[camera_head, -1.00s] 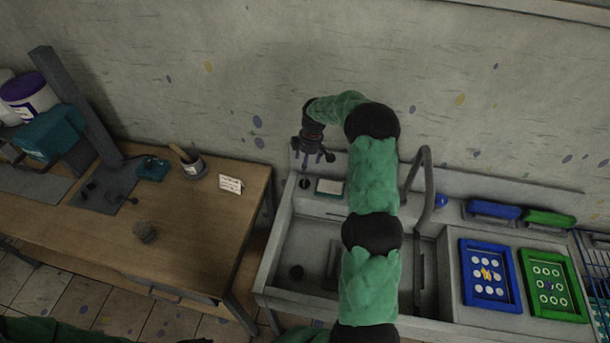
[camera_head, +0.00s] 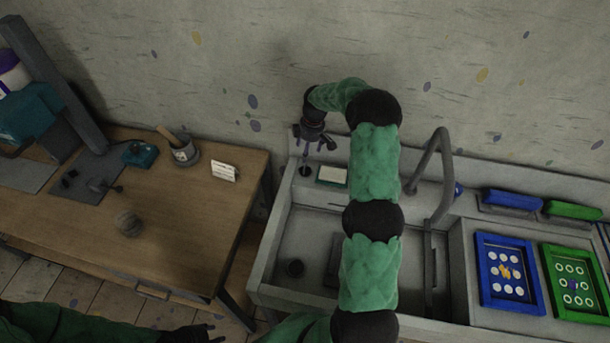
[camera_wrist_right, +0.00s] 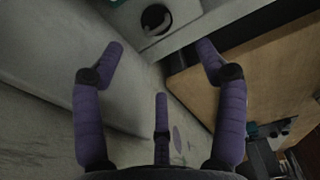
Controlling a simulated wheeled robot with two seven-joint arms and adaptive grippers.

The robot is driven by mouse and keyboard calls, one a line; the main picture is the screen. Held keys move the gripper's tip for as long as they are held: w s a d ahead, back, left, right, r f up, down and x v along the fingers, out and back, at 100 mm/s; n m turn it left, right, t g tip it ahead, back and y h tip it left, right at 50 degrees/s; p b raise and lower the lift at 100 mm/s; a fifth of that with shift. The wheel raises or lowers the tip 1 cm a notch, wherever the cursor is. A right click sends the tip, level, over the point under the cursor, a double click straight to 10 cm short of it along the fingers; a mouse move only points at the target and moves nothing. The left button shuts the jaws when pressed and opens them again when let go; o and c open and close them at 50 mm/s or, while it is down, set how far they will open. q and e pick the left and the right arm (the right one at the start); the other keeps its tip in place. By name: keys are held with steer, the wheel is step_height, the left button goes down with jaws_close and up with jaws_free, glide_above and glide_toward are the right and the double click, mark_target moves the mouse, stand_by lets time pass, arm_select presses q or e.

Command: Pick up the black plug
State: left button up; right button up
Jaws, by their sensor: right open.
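The black plug (camera_head: 305,170) is a small dark round piece on the sink's back-left ledge. In the right wrist view the plug (camera_wrist_right: 155,18) shows near the top edge, in a pale surround, beyond the fingertips. My right gripper (camera_head: 317,147) is above that ledge, with its fingers pointing down and the plug just below them. In the wrist view the right gripper (camera_wrist_right: 160,52) has its purple fingers spread with nothing between them. My left gripper (camera_head: 195,333) is low at the bottom edge, partly cut off; its opening is unclear.
A small pale-topped block (camera_head: 332,176) sits right of the plug. A tall faucet (camera_head: 440,165) stands further right. A wooden table (camera_head: 180,230) is at left.

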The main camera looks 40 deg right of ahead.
mark_target(305, 166)
steer(key=f, duration=0.7)
steer(key=w+f, duration=0.1)
steer(key=f, duration=0.3)
steer(key=shift+a+f, duration=0.1)
steer(key=shift+a, duration=0.1)
steer(key=shift+c, duration=0.3)
steer(key=c, duration=1.2)
